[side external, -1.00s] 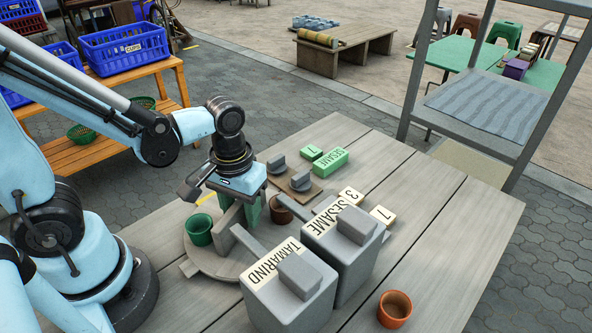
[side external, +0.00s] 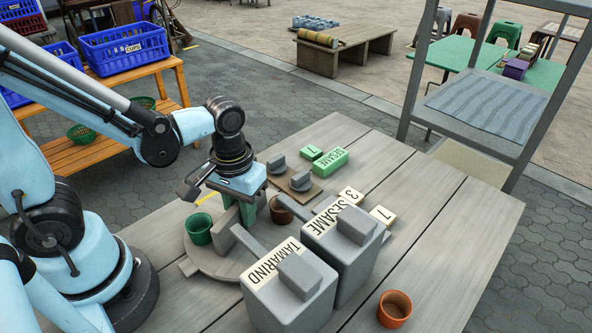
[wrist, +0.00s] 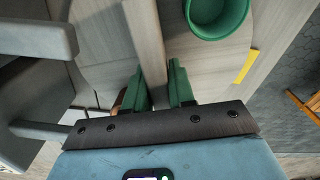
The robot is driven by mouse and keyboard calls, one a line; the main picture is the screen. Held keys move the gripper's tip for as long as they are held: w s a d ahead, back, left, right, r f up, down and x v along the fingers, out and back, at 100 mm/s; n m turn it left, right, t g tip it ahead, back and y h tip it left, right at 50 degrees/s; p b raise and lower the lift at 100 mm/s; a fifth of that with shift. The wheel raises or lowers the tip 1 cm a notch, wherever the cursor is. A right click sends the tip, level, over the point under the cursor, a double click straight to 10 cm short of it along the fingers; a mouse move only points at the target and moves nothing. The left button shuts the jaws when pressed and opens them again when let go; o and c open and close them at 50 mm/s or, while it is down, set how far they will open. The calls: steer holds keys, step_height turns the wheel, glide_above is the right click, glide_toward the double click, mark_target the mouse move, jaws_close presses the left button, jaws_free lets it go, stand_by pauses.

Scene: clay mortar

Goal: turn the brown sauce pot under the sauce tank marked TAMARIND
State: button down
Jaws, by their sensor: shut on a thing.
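The round grey turntable (side external: 212,264) lies on the table and carries a green pot (side external: 198,229) at the left and the brown sauce pot (side external: 283,209) behind my gripper. My gripper (side external: 240,216) points down over the turntable, shut on its upright grey board. In the wrist view the green fingers (wrist: 160,88) press both sides of the board (wrist: 147,40). A sliver of brown shows beside the left finger. The tank marked TAMARIND (side external: 288,290) stands at the front, its spout (side external: 249,243) reaching over the turntable near the green pot. The brown pot is near the SESAME tank's side.
The SESAME tank (side external: 345,250) stands right of TAMARIND. An orange-brown pot (side external: 394,309) stands alone at the front right. Grey knobs on a board (side external: 301,184), green blocks (side external: 333,160) and a number block (side external: 382,215) lie behind. The table's right side is mostly clear.

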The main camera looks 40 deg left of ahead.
steer(key=shift+m, duration=10.2)
steer(key=c, duration=1)
jaws_free()
steer(key=shift+c, duration=0.2)
